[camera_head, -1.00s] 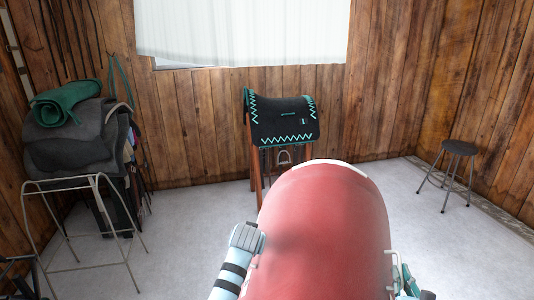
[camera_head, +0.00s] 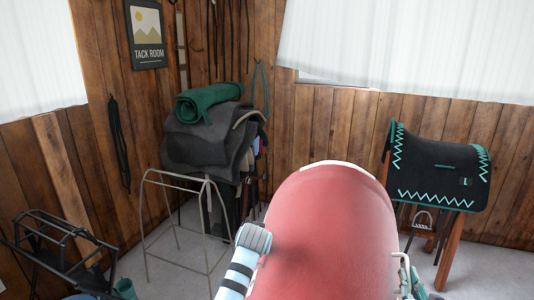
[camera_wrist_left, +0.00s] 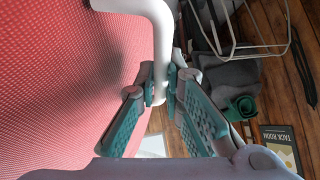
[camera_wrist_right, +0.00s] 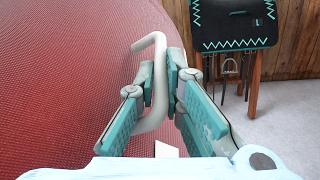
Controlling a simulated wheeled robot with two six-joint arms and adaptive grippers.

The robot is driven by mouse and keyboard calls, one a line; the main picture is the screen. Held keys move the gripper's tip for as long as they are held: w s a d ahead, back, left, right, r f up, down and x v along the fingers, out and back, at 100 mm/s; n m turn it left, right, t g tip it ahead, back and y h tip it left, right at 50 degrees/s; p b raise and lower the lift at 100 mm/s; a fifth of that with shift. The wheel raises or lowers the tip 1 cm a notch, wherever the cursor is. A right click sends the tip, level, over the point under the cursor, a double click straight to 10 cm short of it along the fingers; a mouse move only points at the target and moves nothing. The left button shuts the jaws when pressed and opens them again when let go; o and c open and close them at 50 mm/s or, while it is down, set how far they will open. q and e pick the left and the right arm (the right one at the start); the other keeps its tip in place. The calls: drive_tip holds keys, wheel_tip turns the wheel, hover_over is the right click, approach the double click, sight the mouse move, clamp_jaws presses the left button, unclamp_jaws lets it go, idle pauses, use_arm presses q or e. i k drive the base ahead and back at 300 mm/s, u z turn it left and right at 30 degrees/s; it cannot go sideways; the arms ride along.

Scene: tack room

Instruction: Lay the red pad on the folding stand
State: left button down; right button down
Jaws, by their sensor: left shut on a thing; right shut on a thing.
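The red pad (camera_head: 335,230) is large and rounded, with a pale far edge, and is held up in front of me in the head view. My left gripper (camera_wrist_left: 162,88) is shut on a pale bent handle (camera_wrist_left: 150,12) at the pad's side. My right gripper (camera_wrist_right: 160,82) is shut on a similar handle (camera_wrist_right: 150,42) on the other side; this gripper also shows in the head view (camera_head: 408,276). A bare pale tube-frame stand (camera_head: 184,182), which looks like the folding stand, stands beyond the pad to the left. Its lower right part is hidden.
A black metal rack (camera_head: 60,240) stands at the lower left. Dark blankets with a green roll (camera_head: 207,106) are piled behind the tube frame. A wooden stand bearing a black saddle pad (camera_head: 440,170) is at the right. Grey floor (camera_head: 480,268) is clear at the lower right.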

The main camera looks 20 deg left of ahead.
sight(72, 266)
drive_tip(key=u, duration=0.95)
drive_tip(key=i, duration=0.95)
drive_tip(key=u, duration=1.3)
drive_tip(key=i, duration=1.2)
drive_tip(key=u, duration=0.25)
